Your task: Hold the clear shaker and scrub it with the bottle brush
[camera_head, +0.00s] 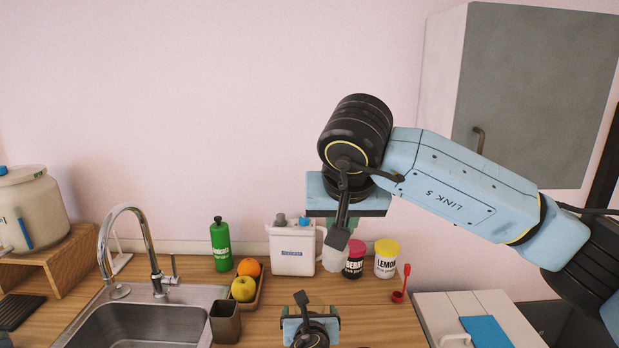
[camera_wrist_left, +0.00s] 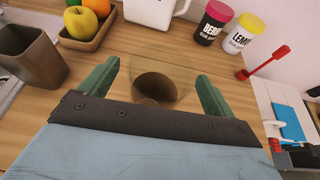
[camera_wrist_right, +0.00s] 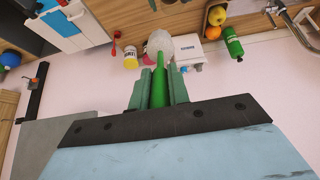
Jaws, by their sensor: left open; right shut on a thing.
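The clear shaker (camera_wrist_left: 160,66) stands on the counter in the left wrist view, see-through with a dark round area inside. My left gripper (camera_wrist_left: 154,84) is open, with one finger on each side of the shaker; whether they touch it is unclear. In the head view my left gripper (camera_head: 310,322) is low in the middle, and the shaker cannot be made out there. My right gripper (camera_wrist_right: 158,84) is shut on the green handle of the bottle brush (camera_wrist_right: 159,88). The brush's whitish head points down in the head view (camera_head: 335,260), above and apart from the left gripper.
A brown cup (camera_head: 226,324) and a wooden tray (camera_head: 260,296) with fruit stand left of my left gripper. A white jug (camera_head: 292,254), berry jar (camera_head: 354,262) and lemon jar (camera_head: 386,260) stand behind. A red spoon-like tool (camera_head: 402,286) is to the right. The sink (camera_head: 150,328) is left.

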